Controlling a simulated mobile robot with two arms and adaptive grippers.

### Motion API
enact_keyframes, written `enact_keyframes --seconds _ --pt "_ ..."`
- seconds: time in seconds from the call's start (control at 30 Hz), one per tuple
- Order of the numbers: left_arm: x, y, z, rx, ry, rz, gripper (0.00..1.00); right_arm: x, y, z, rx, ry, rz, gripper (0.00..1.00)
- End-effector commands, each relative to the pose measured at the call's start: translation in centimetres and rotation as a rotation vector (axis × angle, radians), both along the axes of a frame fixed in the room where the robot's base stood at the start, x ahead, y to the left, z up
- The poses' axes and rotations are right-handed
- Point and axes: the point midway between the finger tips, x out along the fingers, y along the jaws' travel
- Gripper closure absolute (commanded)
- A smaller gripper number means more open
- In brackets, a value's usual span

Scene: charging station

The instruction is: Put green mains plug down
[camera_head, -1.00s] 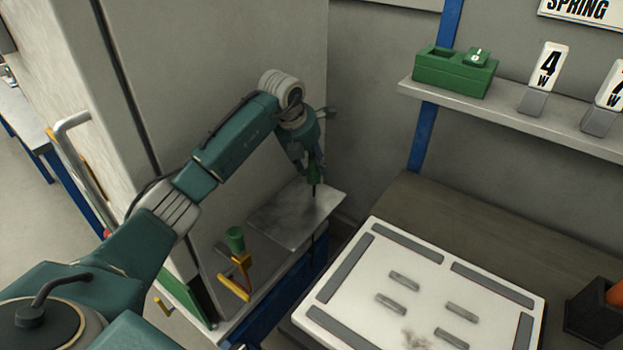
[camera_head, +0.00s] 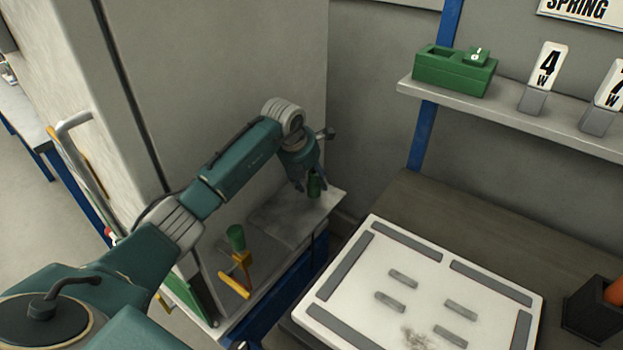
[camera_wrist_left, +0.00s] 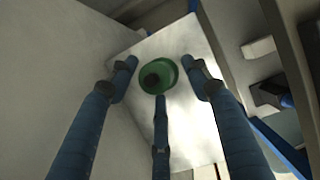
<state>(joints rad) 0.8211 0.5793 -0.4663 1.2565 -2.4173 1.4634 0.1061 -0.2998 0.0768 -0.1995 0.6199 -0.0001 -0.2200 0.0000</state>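The green mains plug (camera_head: 315,187) is upright on the bare metal plate (camera_head: 282,222), at its far end. My left gripper (camera_head: 309,184) reaches down over it from above. In the left wrist view the plug (camera_wrist_left: 158,77) shows as a green round body with a dark centre. The three blue fingers of my left gripper (camera_wrist_left: 160,72) are spread around it, with small gaps at the left and right fingertips. Whether the third finger touches the plug I cannot tell. My right gripper is not in view.
A green-topped part with a yellow handle (camera_head: 236,268) stands near the plate's front end. A tall grey cabinet wall (camera_head: 230,80) is close behind my arm. A white panel (camera_head: 420,290) lies to the right. A shelf (camera_head: 510,115) holds a green box (camera_head: 455,75).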

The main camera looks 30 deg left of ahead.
Motion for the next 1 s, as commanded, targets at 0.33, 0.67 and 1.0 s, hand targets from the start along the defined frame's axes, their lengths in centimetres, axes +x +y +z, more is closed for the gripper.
enact_keyframes --seconds 0.33,0.67,1.0 --pt "0.0 0.0 0.5 -0.001 0.000 0.000 0.46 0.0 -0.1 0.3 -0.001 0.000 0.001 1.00" --pt "-2.1 0.4 5.6 0.003 -0.005 -0.001 0.46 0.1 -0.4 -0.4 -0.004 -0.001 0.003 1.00" --pt "-4.3 0.5 10.7 0.001 -0.001 -0.001 0.46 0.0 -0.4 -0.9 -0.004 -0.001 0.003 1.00"
